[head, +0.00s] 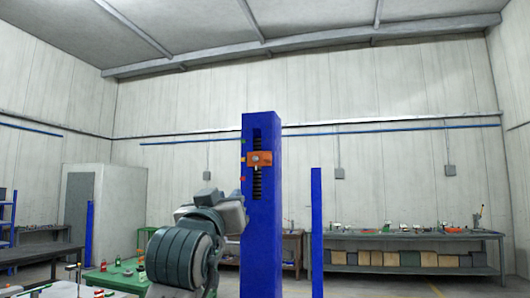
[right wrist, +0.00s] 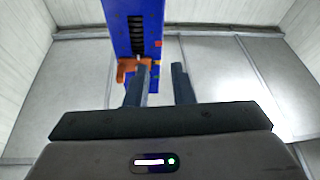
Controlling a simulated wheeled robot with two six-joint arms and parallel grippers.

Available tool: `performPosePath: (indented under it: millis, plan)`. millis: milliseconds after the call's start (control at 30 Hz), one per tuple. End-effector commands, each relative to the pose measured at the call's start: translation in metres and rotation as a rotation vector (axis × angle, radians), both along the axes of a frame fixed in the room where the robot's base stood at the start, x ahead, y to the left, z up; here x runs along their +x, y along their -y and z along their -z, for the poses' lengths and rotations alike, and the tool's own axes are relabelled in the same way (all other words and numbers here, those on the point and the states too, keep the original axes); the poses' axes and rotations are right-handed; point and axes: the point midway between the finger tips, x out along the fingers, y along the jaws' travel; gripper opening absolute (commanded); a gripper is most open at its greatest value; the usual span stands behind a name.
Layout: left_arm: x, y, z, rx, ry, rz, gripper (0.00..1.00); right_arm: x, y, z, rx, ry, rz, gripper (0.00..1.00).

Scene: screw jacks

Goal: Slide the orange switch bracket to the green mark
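The orange switch bracket (head: 259,159) sits on the front of a tall blue column (head: 262,225), across a slot with a dark screw. A small green mark (head: 243,141) is on the column's left edge, a little above the bracket's level. My right gripper (head: 222,208) is left of the column and lower than the bracket; its fingertips are hard to make out there. In the right wrist view its two fingers (right wrist: 160,70) stand apart with nothing between them. The left finger overlaps the orange bracket (right wrist: 126,66) in the picture; contact cannot be told. My left gripper is out of view.
A red mark (head: 242,178) is lower on the same column edge. A thinner blue post (head: 317,230) stands to the right. A green table (head: 120,274) with small parts is at lower left, and a long workbench (head: 410,236) is along the back wall.

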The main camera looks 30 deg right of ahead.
Motion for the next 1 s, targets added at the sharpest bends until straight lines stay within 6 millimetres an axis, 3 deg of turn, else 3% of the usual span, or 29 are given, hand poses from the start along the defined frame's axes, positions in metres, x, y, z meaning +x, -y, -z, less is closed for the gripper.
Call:
performPosePath:
  millis: [33,100,267,733,1000]
  plan:
    - [0.000,0.000,-0.003,0.000,0.000,0.000,1.00,-0.024,0.004,-0.020,0.021,0.044,0.014,0.22]
    - [0.000,0.000,-0.003,0.000,0.000,0.000,1.00,-0.047,0.008,-0.034,0.045,0.083,0.033,0.22]
    - [0.000,0.000,-0.008,0.000,-0.001,0.000,1.00,-0.066,0.016,-0.047,0.066,0.116,0.052,0.22]
    - [0.000,-0.001,-0.055,0.001,-0.001,0.000,1.00,-0.024,0.064,-0.078,0.063,0.113,0.055,0.22]
    - [0.000,-0.001,-0.071,0.001,-0.001,0.000,1.00,-0.005,0.085,-0.086,0.064,0.113,0.051,0.22]
